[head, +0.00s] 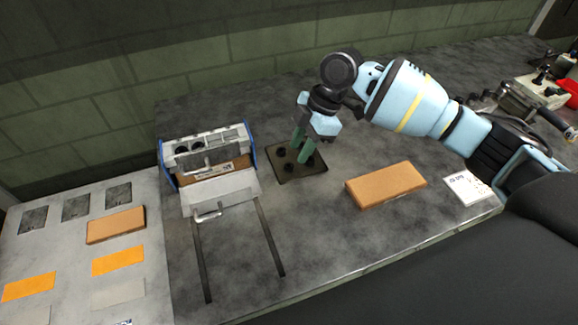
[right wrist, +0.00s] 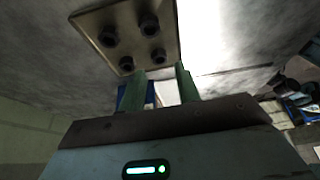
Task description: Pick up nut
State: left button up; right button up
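Several dark nuts, one of them (head: 289,168) near the front edge, sit on a small dark square plate (head: 284,177) in the middle of the table. The right wrist view shows the plate (right wrist: 88,20) at the top with nuts, one at its near corner (right wrist: 126,64) and another beside it (right wrist: 157,56). My right gripper (head: 304,154) has green fingers pointing down over the plate; they hide part of it. In the right wrist view the fingers (right wrist: 162,78) are apart, with nothing held between them. My left gripper is not in view.
A metal machine (head: 207,150) with blue sides and two rails stands left of the plate. A brown block (head: 386,185) and a white card (head: 467,187) lie to the right. A grey board (head: 75,265) with orange and grey pieces is at far left.

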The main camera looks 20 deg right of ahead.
aim_at(290, 165)
jog(key=shift+x, duration=2.3)
grip_shut()
jog(key=shift+r, duration=0.1)
jog(key=shift+r, duration=0.5)
notch_tip(290, 165, up, 2)
jog(key=shift+w+r, duration=0.1)
jog(key=shift+r, duration=0.1)
jog(key=s+a, duration=0.1)
jog(key=s, duration=0.4)
jog(key=s+a+r, duration=0.1)
jog(key=s+a, duration=0.1)
jog(key=s, duration=0.3)
jog(key=s+a+p, duration=0.1)
jog(key=s+a, duration=0.1)
jog(key=s, duration=0.3)
jog(key=shift+s+a+r, duration=0.1)
jog(key=shift+s+r, duration=0.05)
jog(key=shift+r, duration=0.05)
